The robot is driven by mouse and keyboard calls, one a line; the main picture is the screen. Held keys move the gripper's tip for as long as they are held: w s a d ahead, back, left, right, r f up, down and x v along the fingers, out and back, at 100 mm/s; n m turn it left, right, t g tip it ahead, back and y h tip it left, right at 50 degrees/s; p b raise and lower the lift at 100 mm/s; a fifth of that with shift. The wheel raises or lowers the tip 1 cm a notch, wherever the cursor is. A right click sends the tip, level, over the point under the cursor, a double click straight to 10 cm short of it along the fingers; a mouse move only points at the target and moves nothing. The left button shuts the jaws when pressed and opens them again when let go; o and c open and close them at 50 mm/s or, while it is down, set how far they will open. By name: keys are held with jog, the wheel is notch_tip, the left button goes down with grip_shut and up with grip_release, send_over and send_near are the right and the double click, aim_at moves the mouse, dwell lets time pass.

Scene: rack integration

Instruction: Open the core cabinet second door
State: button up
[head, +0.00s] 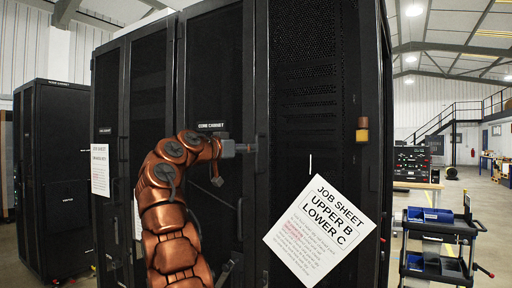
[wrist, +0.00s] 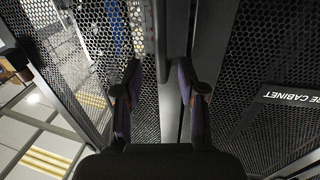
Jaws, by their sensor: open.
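The core cabinet (head: 222,60) is a tall black rack with perforated mesh doors, and its doors look closed in the head view. A "CORE CABINET" label (head: 211,126) sits at mid height; it also shows upside down in the wrist view (wrist: 290,97). My gripper (head: 250,147) is raised in front of the seam between two door panels. In the wrist view my gripper (wrist: 160,88) is open, its two fingers apart. A dark vertical handle-like bar (wrist: 157,35) on the door edge shows just beyond and between the fingertips. I cannot tell whether they touch it.
A white job sheet (head: 318,230) reading "UPPER B, LOWER C" hangs tilted on the right panel. Another black cabinet (head: 55,170) stands at left. A cart with blue bins (head: 437,262) and a table (head: 415,186) stand at right. Open floor lies beyond the cart.

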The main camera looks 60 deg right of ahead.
aim_at(256, 170)
jog(key=d, duration=0.1)
jog(key=d+p, duration=0.1)
jog(key=d, duration=0.3)
jog(key=shift+s, duration=0.35)
jog(key=shift+a, duration=0.1)
jog(key=shift+c, duration=0.2)
grip_shut()
